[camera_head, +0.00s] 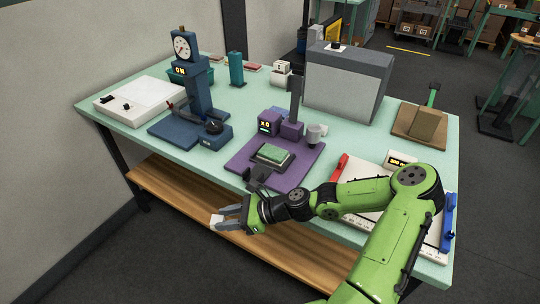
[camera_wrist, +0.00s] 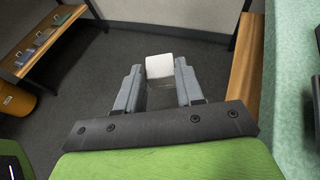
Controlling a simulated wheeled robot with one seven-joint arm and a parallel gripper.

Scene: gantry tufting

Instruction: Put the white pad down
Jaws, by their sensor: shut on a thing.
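The white pad (camera_wrist: 160,66) is a small white block held between the tips of my gripper (camera_wrist: 159,84). In the head view the pad (camera_head: 216,220) shows at the end of my gripper (camera_head: 228,217), just off the front edge of the green table. My gripper is shut on it. The wrist view shows dark floor beyond the pad, so it hangs clear of the tabletop.
The green table (camera_head: 226,167) holds a purple device (camera_head: 246,157) with a green sample, a blue gauge stand (camera_head: 196,92), a white flat board (camera_head: 140,98), and a grey box (camera_head: 345,85). A wooden shelf (camera_head: 180,195) runs below the front edge.

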